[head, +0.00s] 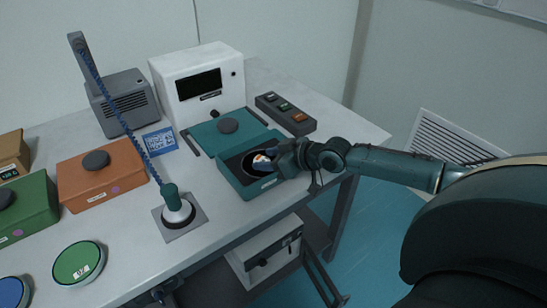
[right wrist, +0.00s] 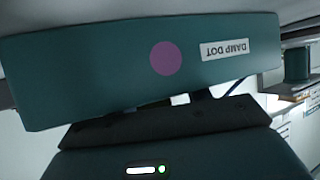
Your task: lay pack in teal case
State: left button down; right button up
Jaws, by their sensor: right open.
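The teal case (head: 236,178) stands open near the table's front edge, its lid (head: 205,137) laid back behind it with a dark round knob on top. A small pack (head: 261,158) with white, blue and orange on it shows in the case's dark interior, at the fingertips of my right gripper (head: 277,156). The gripper is open at the case's right side; whether it touches the pack cannot be told. The right wrist view shows the teal case's wall (right wrist: 120,70) close up, with a purple dot and an upside-down "DAMP DOT" label. The fingertips and pack are hidden there.
An orange case (head: 100,180) and a green case (head: 27,210) stand closed at the left. A blue-corded tool (head: 177,208) stands on a grey plate left of the teal case. A white instrument (head: 197,85) and a switch box (head: 285,113) are behind it.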

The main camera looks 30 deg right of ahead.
jog(key=v, duration=0.9)
jog(key=shift+s+p, duration=0.1)
jog(key=shift+p, duration=0.3)
jog(key=shift+p+v, duration=1.25)
jog(key=shift+v, duration=0.25)
jog(key=s+a+f+g+h, duration=0.2)
jog(key=s+a+f+g, duration=0.1)
jog(key=s+a+f, duration=0.7)
jog(key=s+a+m+g+h, duration=0.3)
jog(key=s+a+g, duration=0.1)
jog(key=s, duration=0.6)
jog(key=w+a+f+t+y, duration=0.2)
jog(key=w+a+f+t, duration=0.3)
jog(key=a+f+t, duration=0.1)
jog(key=shift+w+f+t+y, duration=0.3)
jog(key=shift+f, duration=0.15)
jog(key=shift+c, duration=0.6)
